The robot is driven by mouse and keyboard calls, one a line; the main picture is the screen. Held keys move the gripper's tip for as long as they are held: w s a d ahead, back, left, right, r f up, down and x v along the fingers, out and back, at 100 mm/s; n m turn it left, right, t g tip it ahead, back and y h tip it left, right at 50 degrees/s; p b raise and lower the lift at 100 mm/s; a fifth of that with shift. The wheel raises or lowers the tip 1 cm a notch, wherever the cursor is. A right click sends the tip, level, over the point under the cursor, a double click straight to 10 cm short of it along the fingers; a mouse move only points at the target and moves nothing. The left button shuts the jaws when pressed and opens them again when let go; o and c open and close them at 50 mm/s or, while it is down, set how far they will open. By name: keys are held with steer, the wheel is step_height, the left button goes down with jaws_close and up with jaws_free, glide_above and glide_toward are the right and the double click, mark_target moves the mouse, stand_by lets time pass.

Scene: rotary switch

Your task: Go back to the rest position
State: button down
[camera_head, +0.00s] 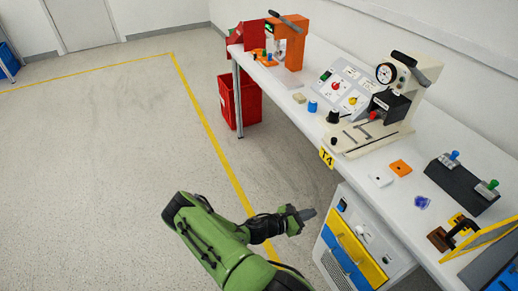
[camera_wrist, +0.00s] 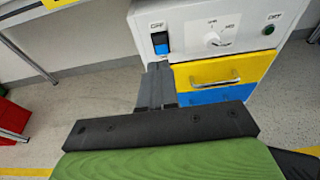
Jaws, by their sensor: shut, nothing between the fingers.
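My gripper (camera_head: 308,213) is shut and empty at the end of my green arm, left of the white cabinet (camera_head: 325,262) in the head view. The wrist view also shows my gripper (camera_wrist: 157,70), its dark fingers together and pointing at the cabinet front. The white rotary switch (camera_wrist: 214,39) is on the cabinet's upper panel, to the right of the fingers, and nothing holds it. A blue rocker switch (camera_wrist: 161,42) labelled OFF is to its left, and a green button (camera_wrist: 269,30) is to its right.
Below the panel are a yellow drawer (camera_wrist: 190,74) with a metal handle and a blue drawer (camera_wrist: 215,96). A white table (camera_head: 300,108) with several devices stands above and behind the cabinet. A red bin (camera_head: 248,105) stands under its far end. Floor at left is clear.

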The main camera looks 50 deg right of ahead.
steer(key=w+a+r+m+t+y+p, duration=0.2)
steer(key=w+a+r+m+y, duration=0.4)
steer(key=a+r, duration=0.4)
steer(key=w+a+r+m+t+y+p, duration=0.25)
steer(key=w+a+r+m, duration=0.45)
steer(key=r, duration=0.4)
steer(key=s+a+r+t+y+p, duration=0.1)
steer(key=a+r+t+y+p, duration=0.2)
steer(key=a+r, duration=0.85)
steer(key=s+a+r+t+y, duration=0.2)
steer(key=s+a+r+t, duration=0.2)
steer(key=s+a+r, duration=0.3)
steer(key=v, duration=0.4)
steer(key=shift+s+r, duration=0.2)
steer(key=shift+s, duration=0.05)
steer(key=shift+d, duration=0.1)
